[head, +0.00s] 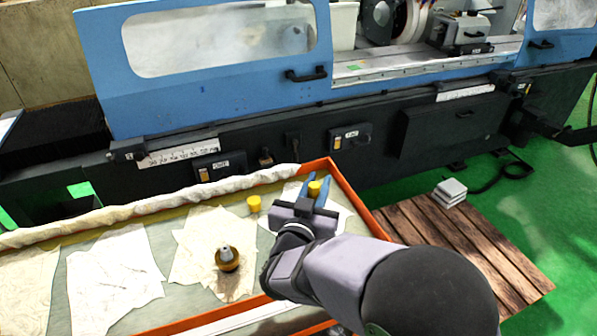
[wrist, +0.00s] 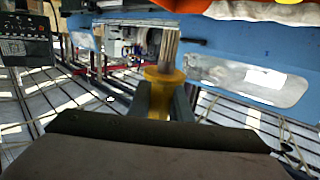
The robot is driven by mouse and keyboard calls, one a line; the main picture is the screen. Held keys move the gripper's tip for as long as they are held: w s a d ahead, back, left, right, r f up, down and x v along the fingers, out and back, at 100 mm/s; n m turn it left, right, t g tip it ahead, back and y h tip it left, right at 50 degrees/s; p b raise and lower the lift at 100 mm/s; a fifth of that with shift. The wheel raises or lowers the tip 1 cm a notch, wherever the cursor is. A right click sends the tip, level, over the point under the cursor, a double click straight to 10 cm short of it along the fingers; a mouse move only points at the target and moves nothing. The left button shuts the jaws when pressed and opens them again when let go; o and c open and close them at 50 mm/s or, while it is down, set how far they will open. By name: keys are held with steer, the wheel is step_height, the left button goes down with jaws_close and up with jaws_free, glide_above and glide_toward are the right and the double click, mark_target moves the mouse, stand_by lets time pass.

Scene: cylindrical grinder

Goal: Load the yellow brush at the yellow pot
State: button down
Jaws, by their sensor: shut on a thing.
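My gripper (head: 309,187) has blue fingers. They are shut on the yellow brush (head: 314,188), above the right end of the orange-edged tray. In the wrist view the yellow brush (wrist: 163,77) sits between the two fingertips (wrist: 160,100), with grey-brown bristles pointing away from my gripper. The likely yellow pot (head: 254,203) is a small yellow cylinder on the tray, left of my gripper and apart from it. The inside of the pot cannot be made out.
A brown round thing with a grey tip (head: 228,260) stands on a cream cloth on the orange-edged tray (head: 350,190). Other pale cloths lie to the left. The blue and black grinder (head: 210,85) stands behind. A wooden pallet (head: 490,255) lies at right.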

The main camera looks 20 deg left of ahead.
steer(key=w+d+m+h+p, duration=0.1)
steer(key=w+d+p, duration=0.2)
steer(key=w+p, duration=0.55)
steer(key=w+a+f+n+g+y, duration=0.2)
steer(key=a+f+g, duration=0.1)
steer(key=a, duration=0.7)
steer(key=shift+a+y+p, duration=0.2)
steer(key=shift+y+p, duration=0.1)
steer(key=shift+p, duration=0.05)
steer(key=shift+f, duration=0.1)
steer(key=shift+f+b, duration=2.5)
steer(key=shift+f, duration=0.4)
steer(key=shift+f+b, duration=0.45)
steer(key=shift+f, duration=0.25)
